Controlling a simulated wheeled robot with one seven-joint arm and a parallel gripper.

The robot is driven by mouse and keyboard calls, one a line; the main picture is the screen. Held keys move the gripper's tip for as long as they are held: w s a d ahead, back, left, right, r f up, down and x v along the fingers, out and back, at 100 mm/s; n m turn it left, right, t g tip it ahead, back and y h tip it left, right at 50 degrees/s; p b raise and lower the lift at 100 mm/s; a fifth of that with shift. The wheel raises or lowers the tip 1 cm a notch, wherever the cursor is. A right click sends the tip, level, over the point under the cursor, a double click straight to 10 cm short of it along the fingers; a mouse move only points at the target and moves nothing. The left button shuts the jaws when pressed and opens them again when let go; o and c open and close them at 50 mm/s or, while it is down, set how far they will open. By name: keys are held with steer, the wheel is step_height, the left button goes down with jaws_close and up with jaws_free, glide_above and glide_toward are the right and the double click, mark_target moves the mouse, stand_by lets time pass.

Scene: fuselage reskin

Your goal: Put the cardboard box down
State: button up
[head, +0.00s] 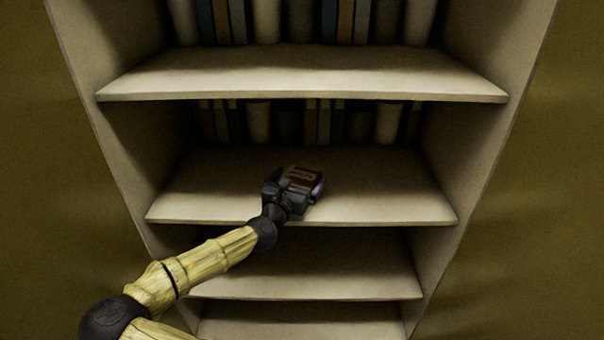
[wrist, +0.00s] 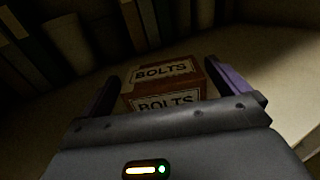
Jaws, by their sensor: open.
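The cardboard box (wrist: 163,78) is a small brown box with white labels reading "BOLTS". In the wrist view it sits between the two purple fingers of my gripper (wrist: 160,88). A narrow dark gap shows beside the box at the left finger; contact on the right is hard to judge. In the head view the box (head: 301,173) is on the middle shelf (head: 380,190), partly hidden behind my gripper (head: 303,185), which reaches in over the shelf's front edge. My gripper is open around the box. The underside of the box is hidden.
Books and pale cylinders (head: 258,122) line the back of this shelf. The shelf above (head: 300,75) overhangs it, and another shelf (head: 310,270) lies below. The shelf surface left and right of the box is clear up to the side walls.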

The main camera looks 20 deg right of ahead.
steer(key=p+v, duration=0.1)
steer(key=v, duration=0.7)
steer(key=shift+s+a+r, duration=0.1)
steer(key=shift+s+a, duration=0.1)
steer(key=shift+s, duration=0.05)
steer(key=shift+d, duration=0.1)
